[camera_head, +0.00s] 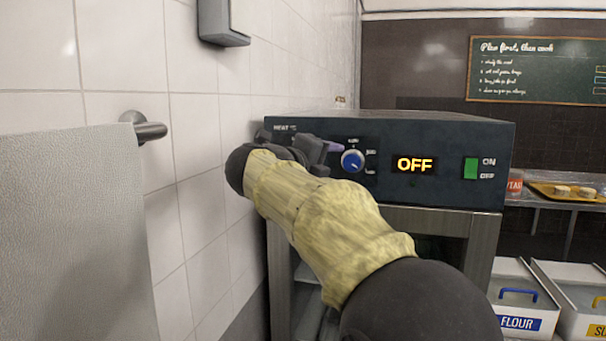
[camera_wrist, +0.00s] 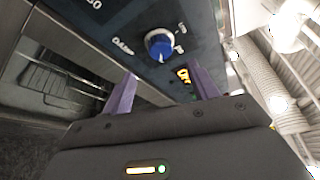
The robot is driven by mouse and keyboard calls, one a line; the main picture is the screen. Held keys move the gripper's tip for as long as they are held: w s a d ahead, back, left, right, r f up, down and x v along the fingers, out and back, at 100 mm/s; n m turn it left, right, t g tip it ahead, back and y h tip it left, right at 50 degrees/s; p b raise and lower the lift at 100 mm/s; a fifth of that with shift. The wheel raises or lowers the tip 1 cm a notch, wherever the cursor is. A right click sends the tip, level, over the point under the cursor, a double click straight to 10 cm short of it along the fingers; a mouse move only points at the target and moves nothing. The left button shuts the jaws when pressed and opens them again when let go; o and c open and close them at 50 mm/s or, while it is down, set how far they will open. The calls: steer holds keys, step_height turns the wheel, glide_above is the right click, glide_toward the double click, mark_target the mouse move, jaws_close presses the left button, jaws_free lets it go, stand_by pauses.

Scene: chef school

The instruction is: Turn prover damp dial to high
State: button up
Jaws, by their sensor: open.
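The prover's dark control panel (camera_head: 433,175) faces me in the head view. On it is a blue dial (camera_head: 352,160) with a white pointer and small labels around it. In the wrist view the blue dial (camera_wrist: 158,46) stands beside the word "DAMP", ahead of my fingertips and between their lines. My gripper (camera_head: 332,148) is just left of the dial in the head view. In the wrist view my gripper (camera_wrist: 163,76) is open, its two purple fingers apart with nothing between them. The dial appears clear of the fingers. My arm hides the panel's left part under the "HEAT" label.
The panel has a lit "OFF" display (camera_head: 415,165) and a green switch (camera_head: 471,168). A tiled wall (camera_head: 195,130) and a towel (camera_head: 70,230) on a rail are close on the left. A flour bin (camera_head: 522,295) stands lower right.

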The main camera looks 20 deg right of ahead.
steer(key=b+v, duration=0.1)
steer(key=v, duration=0.7)
steer(key=shift+a, duration=0.15)
steer(key=shift+r, duration=0.1)
